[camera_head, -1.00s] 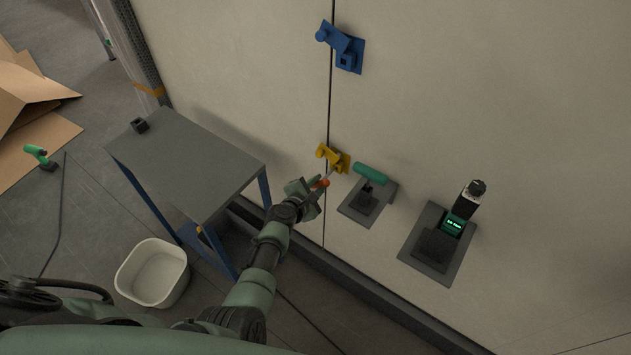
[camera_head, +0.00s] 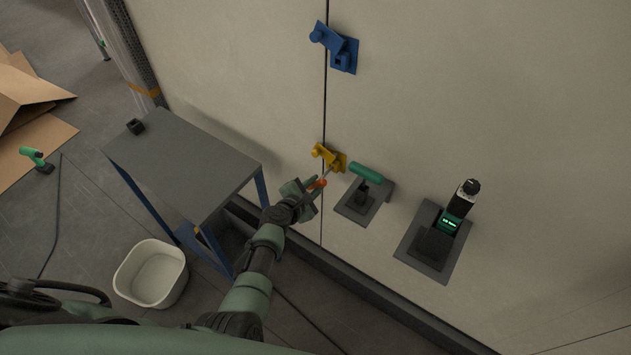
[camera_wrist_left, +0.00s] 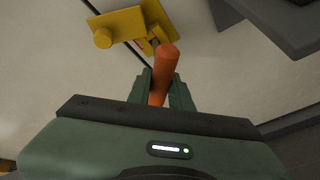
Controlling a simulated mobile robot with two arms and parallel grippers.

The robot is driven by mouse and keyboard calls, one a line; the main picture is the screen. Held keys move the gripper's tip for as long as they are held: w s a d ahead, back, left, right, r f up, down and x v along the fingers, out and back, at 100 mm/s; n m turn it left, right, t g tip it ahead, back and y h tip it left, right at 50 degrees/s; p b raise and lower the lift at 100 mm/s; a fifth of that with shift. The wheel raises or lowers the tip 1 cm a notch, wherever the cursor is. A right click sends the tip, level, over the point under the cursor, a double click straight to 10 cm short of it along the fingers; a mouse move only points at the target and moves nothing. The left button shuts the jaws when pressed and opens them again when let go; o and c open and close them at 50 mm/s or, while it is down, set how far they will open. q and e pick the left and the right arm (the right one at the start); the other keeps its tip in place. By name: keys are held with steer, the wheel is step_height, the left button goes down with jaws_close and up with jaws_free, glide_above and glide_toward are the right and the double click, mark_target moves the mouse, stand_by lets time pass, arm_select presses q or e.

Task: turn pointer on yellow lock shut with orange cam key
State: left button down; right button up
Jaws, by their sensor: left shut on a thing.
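The yellow lock (camera_head: 339,161) is mounted low on the pale wall, beside the dark vertical seam; its knobbed arm reaches across the seam to the left. It also shows at the top of the left wrist view (camera_wrist_left: 133,24). My left gripper (camera_head: 312,189) is shut on the orange cam key (camera_wrist_left: 164,72), just below the lock. In the head view the key (camera_head: 319,184) shows as a small orange piece with a thin shaft toward the lock. The key's far end overlaps the lock; I cannot tell how deep it sits. My right gripper is not in view.
A blue lock (camera_head: 343,53) is higher on the seam. Right of the yellow lock are a holder with a green-handled tool (camera_head: 366,173) and one with a device with a lit display (camera_head: 450,222). A grey table (camera_head: 182,155) and white bin (camera_head: 151,273) stand left.

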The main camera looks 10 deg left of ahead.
arm_select(q)
steer(key=shift+s+a+p, duration=0.15)
steer(key=shift+s+a, duration=0.15)
steer(key=shift+s, duration=0.6)
steer(key=shift+s+a+p, duration=0.2)
steer(key=shift+s+a, duration=0.1)
steer(key=shift+s, duration=0.65)
steer(key=shift+s+a+p, duration=0.15)
steer(key=shift+s+a, duration=0.15)
steer(key=shift+s, duration=0.6)
stand_by(0.4)
steer(key=s+a, duration=0.2)
steer(key=s, duration=0.5)
steer(key=shift+s+a, duration=0.25)
steer(key=shift+a, duration=0.15)
